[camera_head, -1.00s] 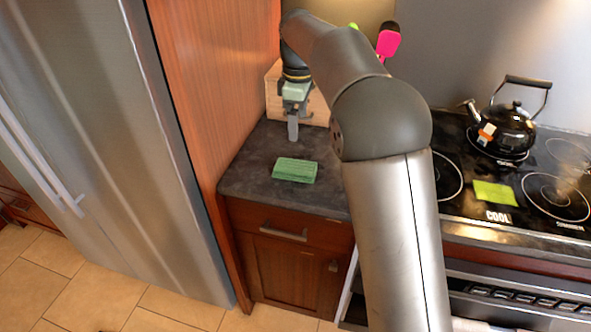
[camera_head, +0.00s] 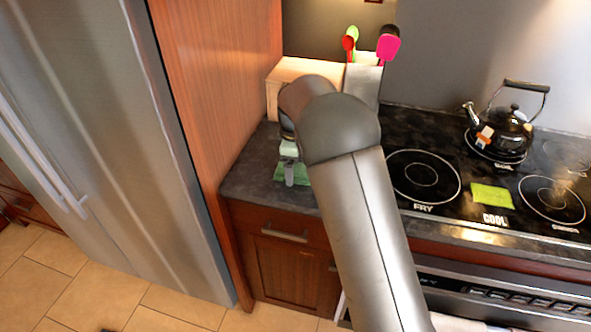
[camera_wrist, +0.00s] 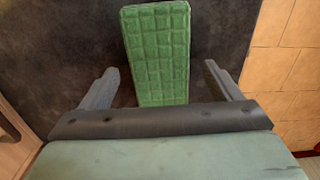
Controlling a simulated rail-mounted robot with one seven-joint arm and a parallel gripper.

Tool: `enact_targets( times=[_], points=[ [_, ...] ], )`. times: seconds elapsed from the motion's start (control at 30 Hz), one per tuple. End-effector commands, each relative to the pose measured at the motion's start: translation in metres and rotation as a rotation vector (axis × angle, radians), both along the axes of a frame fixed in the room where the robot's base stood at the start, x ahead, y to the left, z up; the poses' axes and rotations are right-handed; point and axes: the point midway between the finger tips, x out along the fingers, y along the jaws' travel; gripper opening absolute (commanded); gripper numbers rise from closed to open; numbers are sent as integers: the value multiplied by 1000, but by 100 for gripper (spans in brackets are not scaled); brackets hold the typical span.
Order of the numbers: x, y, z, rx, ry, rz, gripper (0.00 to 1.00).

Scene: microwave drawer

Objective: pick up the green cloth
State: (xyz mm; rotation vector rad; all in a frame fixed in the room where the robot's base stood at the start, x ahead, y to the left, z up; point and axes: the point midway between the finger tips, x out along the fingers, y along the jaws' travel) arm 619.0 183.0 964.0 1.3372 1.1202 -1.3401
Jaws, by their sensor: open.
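The green cloth (camera_head: 292,172) is a folded, quilted-looking rectangle lying on the dark counter left of the stove. In the head view my gripper (camera_head: 289,183) is over it and partly hides it. In the wrist view the cloth (camera_wrist: 157,55) runs lengthwise between my two spread fingers, its near end hidden by the gripper body. The open gripper (camera_wrist: 157,85) shows a gap on both sides of the cloth, and nothing is held. I cannot tell how high the fingertips are above the counter.
A wooden box (camera_head: 290,77) and a utensil holder (camera_head: 363,83) stand at the back of the counter (camera_head: 243,180). The stove (camera_head: 425,180) on the right carries a black kettle (camera_head: 503,132) and a yellow-green square (camera_head: 491,195). A tall fridge (camera_head: 100,120) and wood panel close off the left.

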Motion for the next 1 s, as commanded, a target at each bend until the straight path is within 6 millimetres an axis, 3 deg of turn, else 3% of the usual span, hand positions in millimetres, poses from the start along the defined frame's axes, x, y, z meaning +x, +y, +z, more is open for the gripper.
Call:
enact_targets(
  times=[0.3, 0.5, 0.83, 1.0],
  points=[
    [0, 0, -8, 1, -1, 0, 85],
    [0, 0, -8, 1, -1, 0, 36],
    [0, 0, -6, 1, -2, 0, 36],
    [1, 0, 6, 1, -3, 0, 36]
  ],
)
